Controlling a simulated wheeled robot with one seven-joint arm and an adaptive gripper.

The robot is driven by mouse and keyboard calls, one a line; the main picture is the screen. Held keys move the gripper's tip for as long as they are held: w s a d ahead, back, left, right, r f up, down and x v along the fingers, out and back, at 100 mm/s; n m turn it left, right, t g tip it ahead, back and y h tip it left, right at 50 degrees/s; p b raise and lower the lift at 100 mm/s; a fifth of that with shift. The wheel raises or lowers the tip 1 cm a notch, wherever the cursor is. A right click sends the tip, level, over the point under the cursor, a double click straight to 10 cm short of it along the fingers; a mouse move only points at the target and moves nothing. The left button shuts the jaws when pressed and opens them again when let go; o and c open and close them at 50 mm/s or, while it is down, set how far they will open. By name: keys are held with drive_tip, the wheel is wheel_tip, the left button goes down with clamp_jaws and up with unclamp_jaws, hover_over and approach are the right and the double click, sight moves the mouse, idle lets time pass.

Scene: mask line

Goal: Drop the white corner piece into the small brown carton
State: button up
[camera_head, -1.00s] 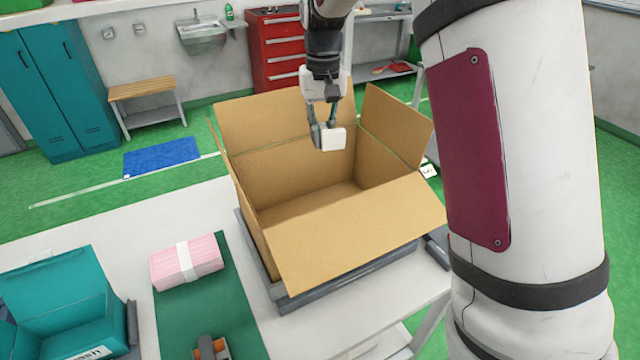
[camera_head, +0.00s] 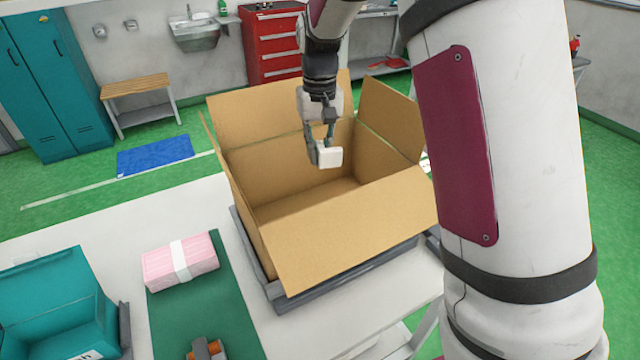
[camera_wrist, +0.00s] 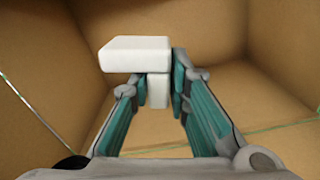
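The small brown carton (camera_head: 350,222) stands open on a grey tray on the white table, its flaps spread outward. My gripper (camera_head: 325,152) hangs over the carton's opening, toward its back. It is shut on the white corner piece (camera_head: 330,158). In the wrist view the white corner piece (camera_wrist: 138,53) sits between the two teal-padded fingers (camera_wrist: 158,95), with its wider part beyond the fingertips. The carton's inner walls (camera_wrist: 45,60) surround the view. The carton's floor shows inside, and no object is seen on it.
A teal box (camera_head: 55,310) and a pink bundle with a white band (camera_head: 180,262) on a green mat (camera_head: 215,310) are left of the carton. A grey tray (camera_head: 345,268) borders the carton. My large white arm link fills the right.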

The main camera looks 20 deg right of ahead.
drive_tip(key=o, duration=0.3)
drive_tip(key=shift+r, duration=0.1)
wheel_tip(320, 180, up, 12)
idle(0.5)
drive_tip(key=s+d+r+t, duration=0.1)
drive_tip(key=s+r+t, duration=0.3)
drive_tip(key=s, duration=1.2)
drive_tip(key=s+f+t, duration=0.1)
drive_tip(key=s+f, duration=0.2)
drive_tip(key=s, duration=1.1)
drive_tip(key=shift+s+f+n, duration=0.2)
drive_tip(key=shift+n, duration=0.2)
